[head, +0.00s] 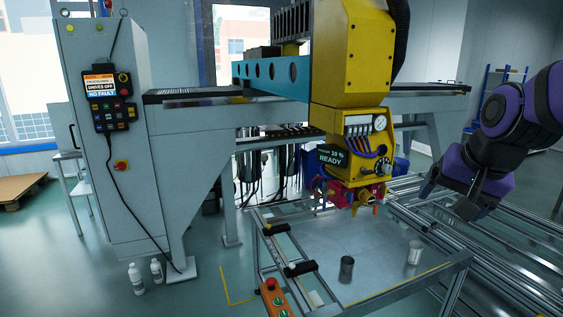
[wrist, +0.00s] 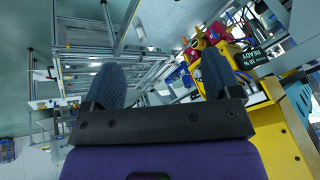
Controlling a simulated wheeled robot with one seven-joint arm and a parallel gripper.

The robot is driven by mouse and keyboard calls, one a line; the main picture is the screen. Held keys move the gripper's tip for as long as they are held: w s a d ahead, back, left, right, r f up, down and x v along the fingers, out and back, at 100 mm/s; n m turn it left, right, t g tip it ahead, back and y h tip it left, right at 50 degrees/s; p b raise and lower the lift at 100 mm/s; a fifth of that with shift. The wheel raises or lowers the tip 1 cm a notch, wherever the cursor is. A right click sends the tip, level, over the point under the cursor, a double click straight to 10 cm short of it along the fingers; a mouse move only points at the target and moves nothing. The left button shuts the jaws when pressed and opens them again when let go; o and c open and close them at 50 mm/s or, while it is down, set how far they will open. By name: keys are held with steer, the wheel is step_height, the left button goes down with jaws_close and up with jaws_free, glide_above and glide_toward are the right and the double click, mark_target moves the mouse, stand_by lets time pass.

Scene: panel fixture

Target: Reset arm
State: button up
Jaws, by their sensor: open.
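My gripper (head: 449,199) hangs at the right of the head view, to the right of the yellow machine head and above the rails. In the wrist view my gripper (wrist: 160,75) has its two dark ribbed fingers wide apart, with nothing between them. The yellow machine head (head: 350,145) has a gauge and a small screen reading READY; my gripper is apart from it. The control pendant (head: 105,98) hangs on the grey cabinet at left, far from my gripper. Its screen reads DRIVES OFF and NO FAULT; the top line is hard to read.
A metal worktable (head: 340,235) stands below the machine head, with a dark cup (head: 346,269) and a light cup (head: 414,252) on it. An orange button box (head: 273,298) is at its front left corner. White bottles (head: 136,279) stand on the floor by the grey cabinet (head: 130,190).

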steer(key=s+r+n, duration=0.1)
steer(key=s+n, duration=0.2)
steer(key=s, duration=0.4)
steer(key=s+d+r+n, duration=0.1)
steer(key=s+r+n, duration=0.1)
steer(key=s, duration=0.5)
steer(key=shift+r+n+h, duration=0.15)
steer(key=shift+n+h, duration=0.15)
steer(key=shift+n, duration=0.1)
stand_by(0.5)
